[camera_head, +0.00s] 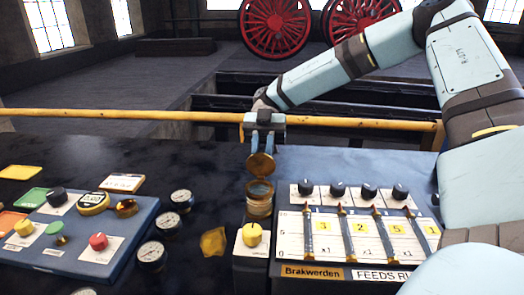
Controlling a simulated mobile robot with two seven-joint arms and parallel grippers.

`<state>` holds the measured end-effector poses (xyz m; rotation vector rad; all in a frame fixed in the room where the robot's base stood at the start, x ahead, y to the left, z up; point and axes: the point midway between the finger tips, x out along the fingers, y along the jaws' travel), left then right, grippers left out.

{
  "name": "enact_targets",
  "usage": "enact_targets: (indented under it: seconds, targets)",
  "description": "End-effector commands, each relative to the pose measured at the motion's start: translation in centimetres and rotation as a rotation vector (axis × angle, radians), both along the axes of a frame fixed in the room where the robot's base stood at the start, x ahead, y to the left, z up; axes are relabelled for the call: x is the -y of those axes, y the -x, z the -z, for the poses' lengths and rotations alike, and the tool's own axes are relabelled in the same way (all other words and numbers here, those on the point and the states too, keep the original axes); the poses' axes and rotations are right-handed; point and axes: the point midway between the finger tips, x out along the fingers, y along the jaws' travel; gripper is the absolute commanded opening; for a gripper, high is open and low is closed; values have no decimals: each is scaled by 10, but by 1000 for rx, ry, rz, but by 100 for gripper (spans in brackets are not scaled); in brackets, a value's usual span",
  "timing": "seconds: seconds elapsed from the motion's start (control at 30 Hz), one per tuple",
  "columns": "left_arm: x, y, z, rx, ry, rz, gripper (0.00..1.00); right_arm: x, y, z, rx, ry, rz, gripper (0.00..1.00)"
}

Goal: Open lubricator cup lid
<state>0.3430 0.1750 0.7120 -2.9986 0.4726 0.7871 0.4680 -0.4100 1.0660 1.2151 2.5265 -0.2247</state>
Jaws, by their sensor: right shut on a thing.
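The brass lubricator cup (260,200) stands on the bench at the middle of the head view, behind a yellow knob. Its round lid (261,164) is tilted up above the cup's mouth, so the opening shows below it. My right gripper (263,150) comes down from above with its fingers shut on the lid's upper edge. The fingertips partly cover that edge. My left gripper is not in view.
A panel with levers and black knobs (352,232) is close on the right. A blue control box (80,228) and several gauges (152,254) stand on the left. A yellow rail (120,115) runs behind the bench.

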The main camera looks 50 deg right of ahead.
Motion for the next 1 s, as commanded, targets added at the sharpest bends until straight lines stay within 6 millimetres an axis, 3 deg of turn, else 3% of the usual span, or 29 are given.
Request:
enact_targets:
  seconds: [0.3,0.33,0.4,0.43,0.77,1.0]
  targets:
    - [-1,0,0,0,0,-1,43,0,0,0,2,0,1,0]
    - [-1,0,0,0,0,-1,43,0,0,0,1,0,0,25]
    - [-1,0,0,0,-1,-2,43,0,0,0,1,0,0,42]
    - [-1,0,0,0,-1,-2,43,0,0,0,1,1,0,44]
    - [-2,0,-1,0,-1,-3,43,2,-2,-1,2,1,1,44]
    - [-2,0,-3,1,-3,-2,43,30,-25,-14,3,3,3,44]
